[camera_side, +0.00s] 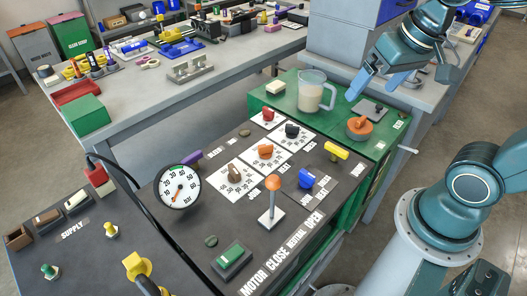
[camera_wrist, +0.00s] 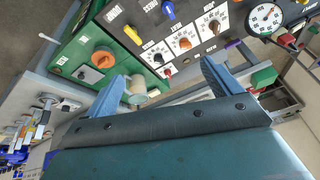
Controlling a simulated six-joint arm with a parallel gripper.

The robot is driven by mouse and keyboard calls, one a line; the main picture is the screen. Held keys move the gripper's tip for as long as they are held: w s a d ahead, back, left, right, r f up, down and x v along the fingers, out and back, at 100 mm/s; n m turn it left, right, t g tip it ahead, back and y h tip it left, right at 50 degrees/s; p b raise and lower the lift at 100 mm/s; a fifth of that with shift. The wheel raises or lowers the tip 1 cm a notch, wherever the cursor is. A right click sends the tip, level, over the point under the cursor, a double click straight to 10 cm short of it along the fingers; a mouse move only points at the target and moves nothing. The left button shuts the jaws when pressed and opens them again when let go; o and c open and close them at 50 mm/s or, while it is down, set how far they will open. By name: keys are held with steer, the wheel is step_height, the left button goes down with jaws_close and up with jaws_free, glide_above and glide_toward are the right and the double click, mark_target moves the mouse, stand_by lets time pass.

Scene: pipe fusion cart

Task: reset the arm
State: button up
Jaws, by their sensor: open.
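My gripper (camera_side: 376,88) is at the upper right in the side view, raised above the right end of the green cart top. Its two blue fingers are spread apart with nothing between them. In the wrist view the fingers (camera_wrist: 163,80) also stand wide apart and hold nothing. The clear measuring jug (camera_side: 312,91) with pale contents stands on the green top, left of my gripper; in the wrist view the jug (camera_wrist: 136,91) shows close beside the left finger. I see no contact between gripper and jug, though the depth gap is hard to judge.
The dark control panel (camera_side: 225,262) carries a pressure gauge (camera_side: 180,187), an orange-knobbed lever (camera_side: 272,200) and several knobs. An orange knob (camera_side: 360,126) sits on the green top. A grey bench (camera_side: 230,75) with tools lies behind. A blue box (camera_side: 378,10) stands near my wrist.

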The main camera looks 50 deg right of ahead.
steer(key=s+n, duration=0.1)
steer(key=s+a+r+n, duration=0.1)
steer(key=s+n+t, duration=0.1)
steer(key=s+n, duration=0.1)
steer(key=shift+a+r, duration=0.25)
steer(key=shift+a, duration=0.15)
steer(key=shift+w, duration=0.15)
stand_by(0.9)
steer(key=m+g, duration=0.5)
steer(key=m, duration=1.3)
glide_above(337, 148)
step_height(337, 148, down, 15)
steer(key=shift+r, duration=0.15)
steer(key=shift+f, duration=6.85)
